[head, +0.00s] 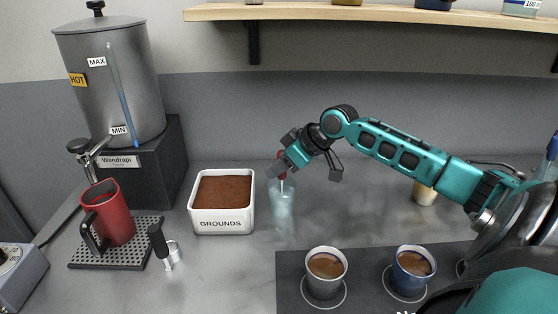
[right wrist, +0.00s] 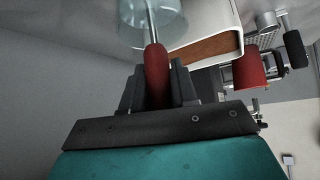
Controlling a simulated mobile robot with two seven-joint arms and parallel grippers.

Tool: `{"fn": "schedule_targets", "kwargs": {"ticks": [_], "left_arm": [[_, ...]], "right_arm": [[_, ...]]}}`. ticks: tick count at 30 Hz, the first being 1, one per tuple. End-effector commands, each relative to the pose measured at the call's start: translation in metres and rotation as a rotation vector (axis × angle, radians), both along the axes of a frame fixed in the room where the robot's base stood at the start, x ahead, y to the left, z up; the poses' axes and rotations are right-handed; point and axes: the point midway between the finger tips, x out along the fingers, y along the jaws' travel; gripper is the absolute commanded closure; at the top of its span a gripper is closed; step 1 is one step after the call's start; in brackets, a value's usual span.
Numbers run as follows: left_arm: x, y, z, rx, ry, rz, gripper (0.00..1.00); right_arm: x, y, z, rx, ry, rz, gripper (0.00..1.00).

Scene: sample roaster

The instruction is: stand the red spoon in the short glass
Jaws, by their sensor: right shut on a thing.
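My right gripper (head: 281,169) is shut on the red handle of the red spoon (right wrist: 156,72), just above the short glass (head: 283,208). The spoon hangs handle up, with its metal stem pointing down at the glass. The glass is clear and bluish and stands on the grey counter, right of the grounds box. In the right wrist view the stem overlaps the glass (right wrist: 172,25). The spoon's lower end is out of clear sight, and I cannot tell how deep it reaches. My left gripper is not in view.
The white grounds box (head: 222,226) stands close left of the glass. A grey urn (head: 115,85), a red mug (head: 115,215) on a drip grate and a small black-handled tool (head: 158,241) are further left. Cups of coffee (head: 325,284) (head: 409,281) stand on a dark mat in front. A shelf (head: 350,13) runs above.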

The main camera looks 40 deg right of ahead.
Motion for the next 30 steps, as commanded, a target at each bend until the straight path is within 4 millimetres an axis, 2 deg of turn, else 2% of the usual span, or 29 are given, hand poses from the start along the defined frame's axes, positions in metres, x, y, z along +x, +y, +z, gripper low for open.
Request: {"fn": "schedule_targets", "kwargs": {"ticks": [11,12,18,21,30], "left_arm": [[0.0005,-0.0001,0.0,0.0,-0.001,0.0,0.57],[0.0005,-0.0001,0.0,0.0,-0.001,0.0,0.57],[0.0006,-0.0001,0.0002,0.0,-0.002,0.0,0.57],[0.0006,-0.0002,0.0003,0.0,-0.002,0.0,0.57],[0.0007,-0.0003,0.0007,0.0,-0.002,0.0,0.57]], "right_arm": [[0.0,0.0,-0.0026,0.0,0.0,0.0,1.0],[0.0,0.0,-0.0026,0.0,0.0,0.0,0.69],[-0.0001,0.0001,-0.0025,0.0,0.0,0.0,0.5],[0.0,0.0,-0.0025,0.0,0.0,0.0,0.42],[-0.0021,-0.0012,-0.0008,-0.001,0.002,-0.001,0.42]]}}
